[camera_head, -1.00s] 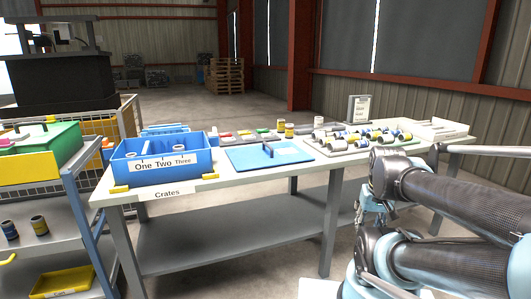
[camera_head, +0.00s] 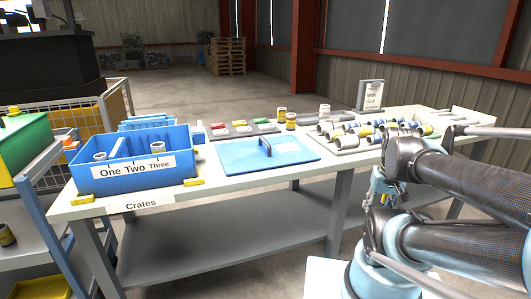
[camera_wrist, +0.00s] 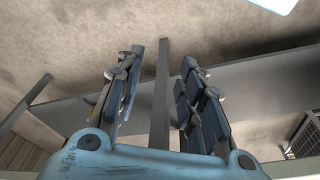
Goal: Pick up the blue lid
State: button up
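The blue lid (camera_head: 236,156) lies flat on the white table, with a dark blue upright handle (camera_head: 265,146) at its middle. It is just right of the blue crate (camera_head: 132,183) labelled "One Two Three". My gripper (camera_wrist: 157,75) shows in the wrist view with its two fingers apart and nothing between them. Below it are the floor and the table's lower shelf. A pale blue edge at the top right of the wrist view is too cropped to name. In the head view my arm is at the right, away from the lid; the fingertips are hard to make out.
The white table (camera_head: 233,182) has a tray of cylinders (camera_head: 347,152) right of the lid. Yellow cans (camera_head: 291,120) and small coloured parts (camera_head: 240,129) stand behind it. A sign (camera_head: 370,95) stands at the back. A blue-framed cart (camera_head: 46,215) is at the left.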

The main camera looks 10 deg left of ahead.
jog(key=w+a+r+n+g+y, duration=0.1)
jog(key=w+a+r+n, duration=0.1)
jog(key=w+a+r, duration=0.6)
jog(key=w+a+r+n, duration=0.1)
jog(key=w+a+r, duration=0.5)
jog(key=r, duration=0.4)
notch_tip(320, 180, up, 8)
jog(key=n+g, duration=0.2)
jog(key=n, duration=0.1)
send_over(265, 143)
jog(key=w+d, duration=0.2)
jog(key=w, duration=0.1)
jog(key=shift+y, duration=0.4)
jog(key=f, duration=0.5)
jog(key=a+f, duration=0.1)
jog(key=f, duration=0.5)
jog(key=s+a+f, duration=0.1)
jog(key=f, duration=0.4)
jog(key=shift+s+a+f, duration=0.1)
jog(key=shift+a+f, duration=0.05)
jog(key=shift+f, duration=0.25)
grip_shut()
